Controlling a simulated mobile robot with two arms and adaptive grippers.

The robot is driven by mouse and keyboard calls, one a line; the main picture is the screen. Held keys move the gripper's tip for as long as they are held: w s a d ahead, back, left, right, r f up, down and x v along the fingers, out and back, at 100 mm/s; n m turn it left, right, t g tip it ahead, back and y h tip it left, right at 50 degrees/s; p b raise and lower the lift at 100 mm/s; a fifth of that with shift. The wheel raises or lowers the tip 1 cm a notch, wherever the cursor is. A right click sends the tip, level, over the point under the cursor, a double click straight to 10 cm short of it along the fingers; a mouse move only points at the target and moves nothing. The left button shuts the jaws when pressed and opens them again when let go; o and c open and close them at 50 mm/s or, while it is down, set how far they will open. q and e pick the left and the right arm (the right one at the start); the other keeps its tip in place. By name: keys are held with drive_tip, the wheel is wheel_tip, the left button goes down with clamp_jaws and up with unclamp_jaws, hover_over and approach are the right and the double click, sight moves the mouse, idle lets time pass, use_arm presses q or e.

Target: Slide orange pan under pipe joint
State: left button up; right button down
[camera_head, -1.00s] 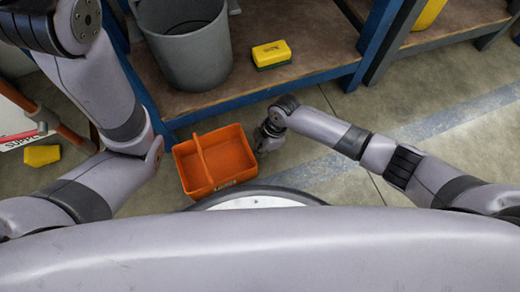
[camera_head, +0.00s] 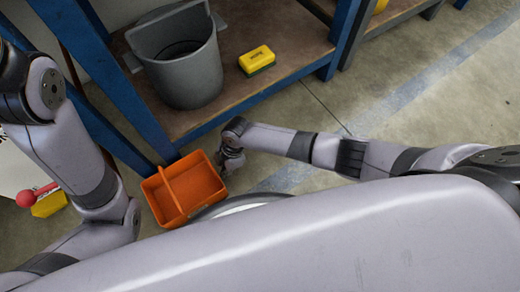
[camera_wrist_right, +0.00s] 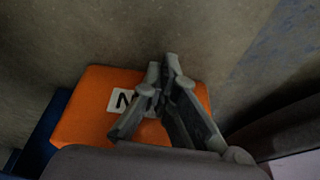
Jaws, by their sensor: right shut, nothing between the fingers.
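The orange pan (camera_head: 207,183) sits on the concrete floor in front of the low shelf, close to my base. It is an open tray with a dividing bar, and it looks empty. My right gripper (camera_head: 228,164) is at the pan's right side; the right wrist view shows its fingers (camera_wrist_right: 170,62) shut and empty over the pan's orange side (camera_wrist_right: 85,115), which carries a white label. I cannot tell whether they touch it. My left arm comes in at the left, but its gripper is out of sight. I cannot make out a pipe joint.
A grey bucket (camera_head: 190,75) and a yellow-green sponge (camera_head: 257,60) stand on the shelf's brown board (camera_head: 285,45). The blue shelf frame (camera_head: 118,105) is behind the pan. A yellow object (camera_head: 48,203) lies at left. Floor at right is clear.

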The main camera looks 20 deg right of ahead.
sight(195, 188)
drive_tip(key=s+a, duration=0.1)
drive_tip(key=a, duration=0.6)
drive_tip(key=s+a, duration=0.1)
drive_tip(key=a, duration=0.3)
drive_tip(key=shift+s, duration=0.35)
